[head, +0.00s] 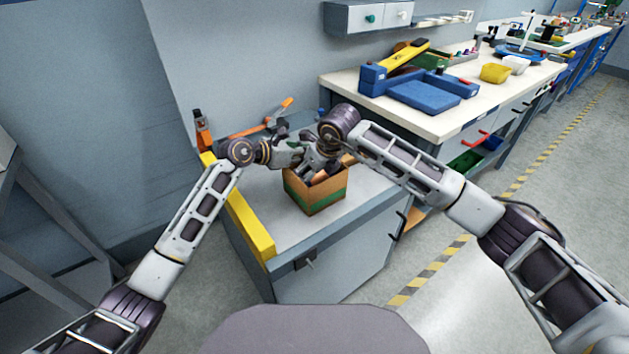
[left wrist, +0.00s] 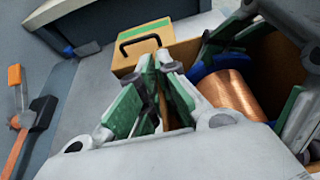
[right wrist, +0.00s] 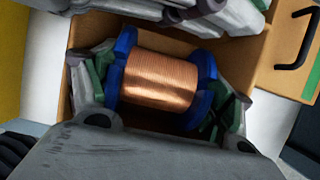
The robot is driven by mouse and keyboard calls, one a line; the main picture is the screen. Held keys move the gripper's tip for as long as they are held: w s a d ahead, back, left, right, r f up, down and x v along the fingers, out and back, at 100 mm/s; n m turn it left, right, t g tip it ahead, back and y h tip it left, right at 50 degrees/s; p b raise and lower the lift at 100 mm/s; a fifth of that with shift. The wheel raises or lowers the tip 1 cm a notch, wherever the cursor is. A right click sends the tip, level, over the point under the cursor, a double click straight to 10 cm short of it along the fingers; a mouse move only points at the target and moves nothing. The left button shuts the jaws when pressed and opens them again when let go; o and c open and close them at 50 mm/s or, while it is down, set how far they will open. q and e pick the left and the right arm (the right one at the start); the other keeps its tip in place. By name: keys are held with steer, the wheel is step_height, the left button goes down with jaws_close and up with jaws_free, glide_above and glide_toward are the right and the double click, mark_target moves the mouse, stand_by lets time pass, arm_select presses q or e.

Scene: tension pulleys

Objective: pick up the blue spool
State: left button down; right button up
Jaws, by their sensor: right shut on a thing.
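The blue spool (right wrist: 160,82) has blue end flanges and is wound with copper-coloured wire. It lies on its side inside a brown cardboard box (head: 322,198) with a green stripe. It also shows in the left wrist view (left wrist: 235,92). My right gripper (right wrist: 160,88) reaches down into the box and is shut on the spool, with a finger against each flange. My left gripper (left wrist: 160,68) is at the box's edge, beside the spool. Its fingertips are close together, with a strip of cardboard showing between them; whether they clamp it is unclear. In the head view the grippers hide the spool.
The box stands on a grey cabinet (head: 290,232) with a yellow edge strip (head: 250,222) on its left. Orange-handled tools (head: 285,105) lie behind the box. A workbench (head: 425,118) with blue and yellow equipment is at the back right. The cabinet top is clear in front of the box.

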mark_target(318, 176)
steer(key=shift+c, duration=1.1)
steer(key=shift+r, duration=0.15)
steer(key=shift+w+r, duration=0.1)
steer(key=shift+r, duration=1.3)
steer(key=shift+s+d+f+t+y, duration=0.2)
steer(key=shift+t+y, duration=0.1)
steer(key=shift+t, duration=0.1)
steer(key=shift+s+d+t+y, duration=0.2)
steer(key=shift+s+t+y, duration=0.15)
steer(key=shift+t+y, duration=0.45)
